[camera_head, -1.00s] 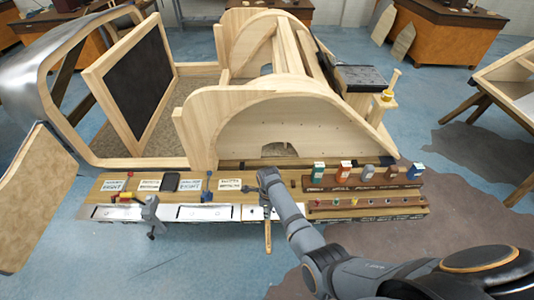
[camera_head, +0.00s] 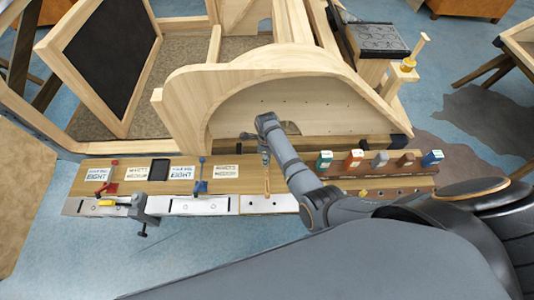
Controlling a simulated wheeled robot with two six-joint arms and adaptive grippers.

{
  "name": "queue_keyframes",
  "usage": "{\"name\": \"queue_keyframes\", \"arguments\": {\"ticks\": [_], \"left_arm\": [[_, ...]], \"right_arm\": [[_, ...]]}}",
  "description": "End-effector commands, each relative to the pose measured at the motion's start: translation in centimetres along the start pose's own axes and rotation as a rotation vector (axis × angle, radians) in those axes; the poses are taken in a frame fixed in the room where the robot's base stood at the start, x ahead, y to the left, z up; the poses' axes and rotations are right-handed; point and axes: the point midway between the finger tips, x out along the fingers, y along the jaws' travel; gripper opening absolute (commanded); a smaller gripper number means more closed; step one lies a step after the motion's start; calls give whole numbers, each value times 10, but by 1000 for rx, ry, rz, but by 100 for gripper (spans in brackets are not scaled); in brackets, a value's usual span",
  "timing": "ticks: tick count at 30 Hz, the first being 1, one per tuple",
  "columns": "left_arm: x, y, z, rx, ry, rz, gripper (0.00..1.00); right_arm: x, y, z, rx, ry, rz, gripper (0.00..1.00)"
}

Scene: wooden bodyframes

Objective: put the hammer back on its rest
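My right arm comes in from the right, and its gripper (camera_head: 265,152) points down over the middle of the workbench (camera_head: 330,183). A thin wooden handle (camera_head: 267,180), which looks like the hammer's, hangs below the gripper, and the gripper appears shut on it. The hammer's head is too small or too covered to make out. I cannot pick out the hammer's rest for certain. My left gripper is not in view.
Labels and a blue-topped tool (camera_head: 201,174) lie left of the gripper. Several coloured boxes, including an orange one (camera_head: 354,159), stand right. The wooden bodyframe (camera_head: 300,100) rises behind.

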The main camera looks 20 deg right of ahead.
Motion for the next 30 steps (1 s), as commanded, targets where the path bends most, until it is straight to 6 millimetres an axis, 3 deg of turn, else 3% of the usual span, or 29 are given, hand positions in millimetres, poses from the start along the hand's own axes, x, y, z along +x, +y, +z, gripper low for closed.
{"name": "queue_keyframes", "arguments": {"ticks": [3,5,8,12,15,24,30], "left_arm": [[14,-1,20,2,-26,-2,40],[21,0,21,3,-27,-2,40],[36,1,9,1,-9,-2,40],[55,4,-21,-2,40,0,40],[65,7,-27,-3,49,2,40],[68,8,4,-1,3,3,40],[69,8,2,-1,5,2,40]], "right_arm": [[13,-1,0,0,-1,-2,0],[20,-1,0,0,-1,-2,0],[33,-1,0,0,-1,-2,0],[51,-1,0,0,-1,-3,0],[60,-1,0,0,-2,-3,0],[63,-1,0,0,-2,-3,0],[63,-1,0,0,-1,-3,0]]}}
